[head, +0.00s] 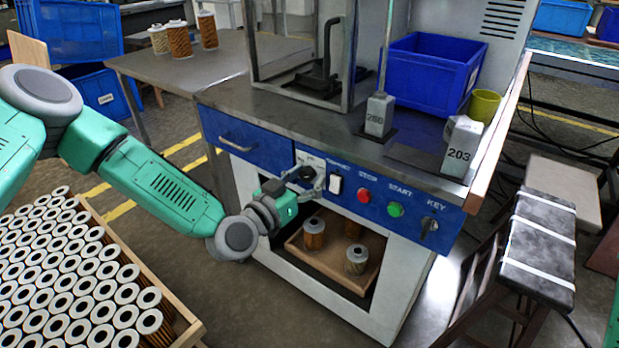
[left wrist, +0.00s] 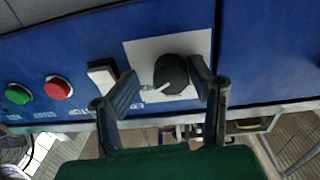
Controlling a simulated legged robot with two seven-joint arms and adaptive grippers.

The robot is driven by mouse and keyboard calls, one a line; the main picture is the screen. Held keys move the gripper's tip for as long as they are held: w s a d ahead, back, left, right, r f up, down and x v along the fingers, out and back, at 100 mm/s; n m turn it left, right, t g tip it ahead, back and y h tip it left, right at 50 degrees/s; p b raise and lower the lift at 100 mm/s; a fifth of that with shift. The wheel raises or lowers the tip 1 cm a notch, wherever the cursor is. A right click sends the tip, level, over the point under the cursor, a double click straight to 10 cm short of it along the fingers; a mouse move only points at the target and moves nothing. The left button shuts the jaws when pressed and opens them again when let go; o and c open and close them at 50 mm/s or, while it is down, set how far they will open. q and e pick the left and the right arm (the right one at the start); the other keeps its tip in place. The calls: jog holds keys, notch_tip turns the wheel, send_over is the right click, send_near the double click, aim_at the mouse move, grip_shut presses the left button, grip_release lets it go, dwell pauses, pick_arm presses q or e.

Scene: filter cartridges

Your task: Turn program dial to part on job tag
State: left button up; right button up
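The program dial, a black knob (left wrist: 172,72) with a light pointer on a pale plate, shows in the left wrist view. In the head view the dial (head: 302,173) is largely covered by my left gripper (head: 306,182). In the left wrist view my left gripper (left wrist: 163,76) is open, one finger on each side of the knob. The right finger is close to the knob; I cannot tell if it touches. The left finger stands apart from it. Two grey blocks carry numbers, one reading about 260 (head: 378,115), one 203 (head: 461,148); I cannot tell which is the job tag. My right gripper is not in view.
Beside the dial on the blue panel are a white switch (head: 336,184), a red stop button (head: 364,196), a green start button (head: 395,210) and a key switch (head: 429,226). A tray with filter cartridges (head: 357,260) sits below. A crate of cartridges stands lower left.

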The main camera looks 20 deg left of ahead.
pick_arm(q)
jog(key=shift+a+f, duration=0.15)
jog(key=shift+a, duration=1.05)
grip_shut()
jog(key=shift+d+r, duration=0.2)
jog(key=shift+d, duration=0.55)
jog(key=shift+w+a+f, duration=0.1)
jog(key=shift+w+a, duration=0.05)
jog(key=shift+a, duration=0.2)
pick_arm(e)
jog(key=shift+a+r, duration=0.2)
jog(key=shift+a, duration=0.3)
pick_arm(q)
jog(key=shift+d+n, duration=0.2)
jog(key=shift+n, duration=0.2)
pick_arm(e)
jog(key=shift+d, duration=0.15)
pick_arm(q)
jog(key=n, duration=0.2)
jog(key=shift+a+n, duration=0.1)
jog(key=shift+n, duration=0.2)
jog(key=n, duration=0.2)
jog(key=shift+n+b, duration=0.3)
jog(key=shift+n, duration=0.1)
jog(key=n+b, duration=0.1)
jog(key=n, duration=0.4)
jog(key=shift+n, duration=0.4)
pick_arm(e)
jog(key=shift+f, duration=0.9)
